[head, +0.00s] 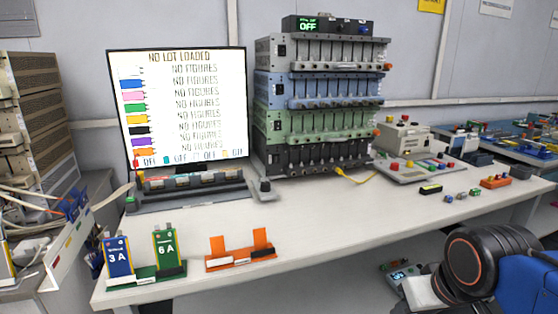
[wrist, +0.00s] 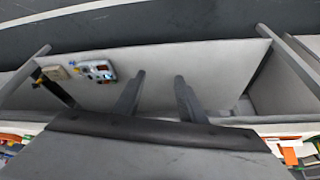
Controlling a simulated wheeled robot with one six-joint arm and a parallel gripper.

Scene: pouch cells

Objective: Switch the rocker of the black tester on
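The black tester (head: 315,157) is the lowest unit in the stack at the back of the bench, under the green tester (head: 318,123). Its rocker is too dark and small for me to tell its position. A black display box (head: 328,25) on top of the stack reads "OFF" in green. My gripper (wrist: 157,88) shows in the wrist view with its two fingers apart and nothing between them. It is away from the tester, which I cannot make out in the wrist view. The head view shows part of my arm at the lower right, not the fingers.
A screen (head: 183,105) reading "NO LOT LOADED" stands left of the stack. A yellow cable (head: 352,178) lies before the stack. Blue and green pouch cells (head: 118,257) and an orange holder (head: 240,257) stand at the front left. The middle front of the bench is clear.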

